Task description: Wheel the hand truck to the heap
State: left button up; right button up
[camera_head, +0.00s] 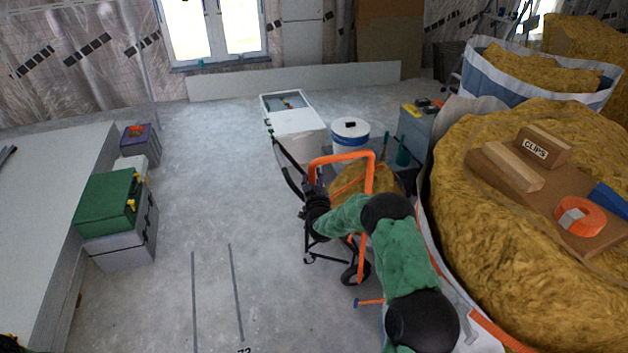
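The hand truck (373,172) stands in the middle of the camera_head view, with an orange tube frame and dark wheels (352,273) on the concrete floor. My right arm, green and black, comes up from the bottom right. My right gripper (314,198) is dark and lies at the left side of the orange frame; its fingers blend with dark parts there, so I cannot tell whether they close on it. Yellow-brown insulation (470,215) is heaped in a large white bag on the right; another open bag (540,72) is behind it. My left gripper is not seen.
A white box (297,128), a white-and-blue bucket (350,136) and a grey case (415,128) stand beyond the truck. A board (530,185) with blocks and orange tape lies on the insulation. Green (105,200) and grey cases stand left. The floor left of the truck is clear.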

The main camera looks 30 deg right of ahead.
grip_shut()
jog(key=d+b, duration=0.1)
jog(key=d, duration=0.1)
jog(key=s+d, duration=0.1)
jog(key=d, duration=0.2)
jog(key=shift+s+r+b, duration=0.1)
jog(key=shift+b, duration=0.3)
jog(key=shift+o, duration=1.1)
grip_release()
jog(key=o, duration=0.4)
jog(key=shift+d, duration=0.15)
jog(key=shift+a, duration=0.2)
